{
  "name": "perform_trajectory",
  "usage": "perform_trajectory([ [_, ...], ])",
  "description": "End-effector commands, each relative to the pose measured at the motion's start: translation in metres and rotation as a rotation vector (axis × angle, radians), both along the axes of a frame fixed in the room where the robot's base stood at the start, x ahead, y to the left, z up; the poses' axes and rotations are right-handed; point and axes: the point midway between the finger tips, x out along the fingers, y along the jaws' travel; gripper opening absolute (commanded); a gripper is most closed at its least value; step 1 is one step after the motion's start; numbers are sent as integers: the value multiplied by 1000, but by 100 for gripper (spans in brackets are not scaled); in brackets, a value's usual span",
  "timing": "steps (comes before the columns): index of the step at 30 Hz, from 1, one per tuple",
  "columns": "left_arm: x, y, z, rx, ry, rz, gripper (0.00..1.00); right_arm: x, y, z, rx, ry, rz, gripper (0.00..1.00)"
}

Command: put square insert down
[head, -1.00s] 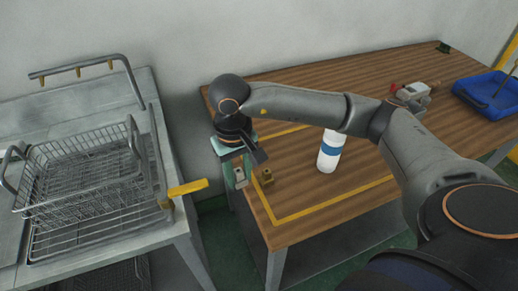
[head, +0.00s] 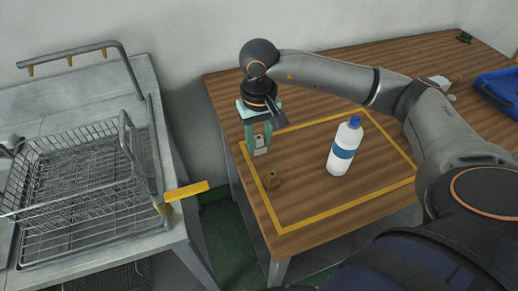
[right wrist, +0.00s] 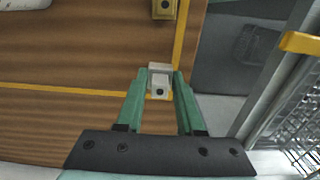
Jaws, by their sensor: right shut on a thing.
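My right gripper (head: 258,142) points down over the left part of the wooden table. Its green fingers are shut on a small grey metal block, the square insert (head: 261,150). In the right wrist view the insert (right wrist: 160,80) sits between the fingertips (right wrist: 160,92), near a corner of the yellow outline. I cannot tell whether its underside touches the table. A brass block (head: 271,178) with a hole stands on the table nearer the front. It also shows at the top of the right wrist view (right wrist: 164,9). My left gripper is out of view.
A yellow taped outline (head: 330,214) marks the wooden table (head: 310,90). A white bottle with a blue cap (head: 342,150) stands inside it. A blue tray (head: 497,88) is at the far right. A metal bench with a wire basket (head: 70,165) stands left, across a gap.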

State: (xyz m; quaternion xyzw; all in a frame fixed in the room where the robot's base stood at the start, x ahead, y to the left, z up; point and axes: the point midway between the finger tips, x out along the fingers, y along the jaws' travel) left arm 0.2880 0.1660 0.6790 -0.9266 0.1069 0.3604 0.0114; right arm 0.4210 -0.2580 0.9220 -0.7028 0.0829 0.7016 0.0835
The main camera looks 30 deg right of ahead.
Motion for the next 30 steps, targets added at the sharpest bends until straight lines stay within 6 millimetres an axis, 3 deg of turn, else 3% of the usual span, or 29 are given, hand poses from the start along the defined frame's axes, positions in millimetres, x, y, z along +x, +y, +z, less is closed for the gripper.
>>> perform_trajectory([
  [7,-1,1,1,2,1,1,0,-1,0,-33,-1,4,-1,0],
  [18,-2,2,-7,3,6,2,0,0,0,-40,-1,0,0,0],
  [19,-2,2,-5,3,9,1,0,0,0,-38,-1,1,0,39],
  [26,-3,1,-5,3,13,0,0,0,0,-37,-1,1,0,65],
  [30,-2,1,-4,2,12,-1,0,0,0,-37,-1,1,0,66],
])
